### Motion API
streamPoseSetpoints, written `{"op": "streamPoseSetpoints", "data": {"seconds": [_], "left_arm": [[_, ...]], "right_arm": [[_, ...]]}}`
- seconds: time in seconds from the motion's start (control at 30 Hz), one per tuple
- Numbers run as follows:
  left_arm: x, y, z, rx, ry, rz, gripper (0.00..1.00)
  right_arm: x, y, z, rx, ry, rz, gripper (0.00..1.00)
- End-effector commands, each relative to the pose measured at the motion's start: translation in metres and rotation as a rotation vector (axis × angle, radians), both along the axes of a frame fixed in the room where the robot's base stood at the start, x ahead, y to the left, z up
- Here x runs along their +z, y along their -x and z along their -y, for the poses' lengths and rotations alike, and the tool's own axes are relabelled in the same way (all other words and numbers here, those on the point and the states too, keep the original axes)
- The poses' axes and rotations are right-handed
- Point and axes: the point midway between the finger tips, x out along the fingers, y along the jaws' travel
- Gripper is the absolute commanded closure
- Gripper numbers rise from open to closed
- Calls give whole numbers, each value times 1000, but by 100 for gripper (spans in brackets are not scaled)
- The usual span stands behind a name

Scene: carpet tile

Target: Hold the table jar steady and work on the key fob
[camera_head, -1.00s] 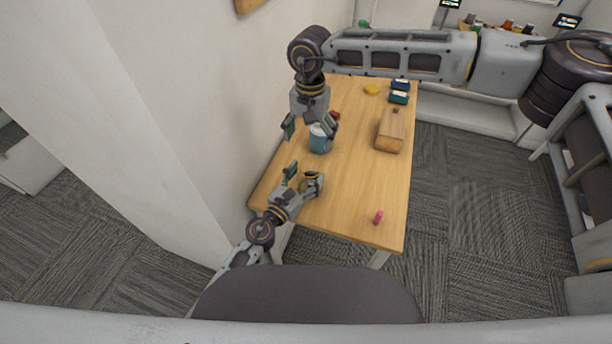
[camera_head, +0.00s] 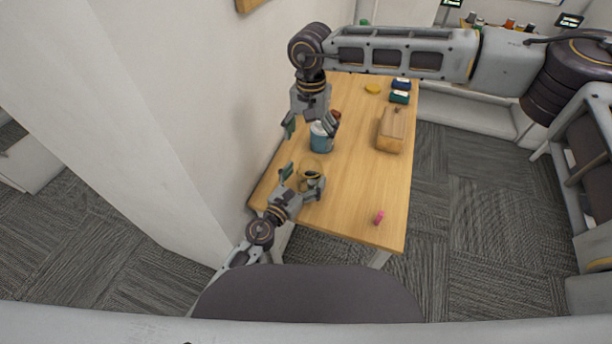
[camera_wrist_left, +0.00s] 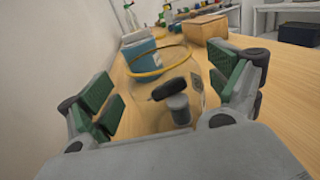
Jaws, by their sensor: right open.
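The table jar (camera_wrist_left: 158,62) looks like a clear glass vessel with a yellow rim; it also shows in the head view (camera_head: 311,164). A black oval piece (camera_wrist_left: 171,89), perhaps the key fob, and a grey cylinder (camera_wrist_left: 180,110) show in or through the glass; I cannot tell which. My left gripper (camera_head: 301,179) is open, its green-padded fingers standing wide apart at the near side of the jar. My right gripper (camera_head: 311,126) is open, pointing down with its fingers on either side of a blue can with a pale top (camera_head: 321,140); contact is unclear.
A wooden box (camera_head: 390,131) stands toward the right edge of the table (camera_head: 350,195). A yellow disc (camera_head: 373,88) and two dark boxes (camera_head: 399,91) lie at the far end. A pink piece (camera_head: 379,217) sits near the front right. A wall (camera_head: 215,100) borders the table's left.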

Motion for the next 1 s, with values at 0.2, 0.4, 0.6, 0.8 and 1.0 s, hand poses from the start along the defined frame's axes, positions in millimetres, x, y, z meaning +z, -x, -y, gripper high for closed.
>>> {"op": "streamPoseSetpoints", "data": {"seconds": [0.2,0.4,0.6,0.8,1.0], "left_arm": [[2,0,1,-2,4,2,2],[3,0,1,-2,4,3,2],[3,4,0,-3,5,2,2],[3,13,-6,-1,5,1,2],[3,26,-13,-1,5,1,2]], "right_arm": [[0,0,0,0,0,0,15],[0,0,0,0,0,0,15],[0,0,0,0,0,0,15],[0,0,0,0,0,0,15],[0,0,0,0,0,0,15]]}}
